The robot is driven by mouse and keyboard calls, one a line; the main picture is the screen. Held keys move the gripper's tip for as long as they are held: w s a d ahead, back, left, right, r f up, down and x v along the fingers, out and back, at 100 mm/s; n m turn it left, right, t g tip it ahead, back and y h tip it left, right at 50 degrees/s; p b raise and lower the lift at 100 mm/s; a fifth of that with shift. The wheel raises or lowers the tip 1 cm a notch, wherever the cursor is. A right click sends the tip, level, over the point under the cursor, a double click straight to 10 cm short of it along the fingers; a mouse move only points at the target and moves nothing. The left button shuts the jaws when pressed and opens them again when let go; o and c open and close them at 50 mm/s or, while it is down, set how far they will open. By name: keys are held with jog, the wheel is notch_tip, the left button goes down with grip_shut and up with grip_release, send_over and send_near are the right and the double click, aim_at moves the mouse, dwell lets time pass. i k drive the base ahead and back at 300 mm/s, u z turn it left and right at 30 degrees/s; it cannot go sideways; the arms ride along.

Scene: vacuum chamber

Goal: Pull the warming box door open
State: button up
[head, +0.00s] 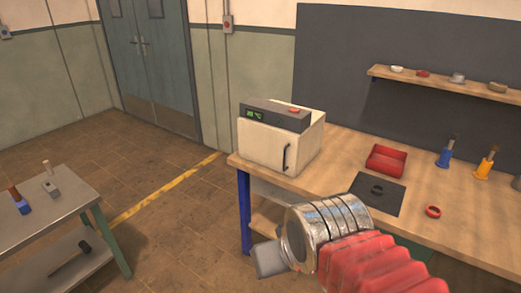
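The warming box (303,150) is a cream box with a dark top panel, a green display and a red button. It stands on the left end of the wooden bench. Its door (262,141) is on the front face and looks closed, with a dark upright handle (286,157) near its right edge. My gripper (267,260) is below and in front of the box in the picture, apart from the handle. Only a grey block shows beyond my metal wrist, so its finger opening cannot be made out.
The wooden bench (340,157) also holds a red tray (386,160), a dark mat (370,193), a red ring (433,211) and blue and yellow holders (444,157). A metal cart (75,202) stands at left. Open floor lies between cart and bench.

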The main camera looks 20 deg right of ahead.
aim_at(277, 150)
jog(key=u, duration=0.1)
jog(key=i, duration=1.5)
jog(key=z, duration=0.1)
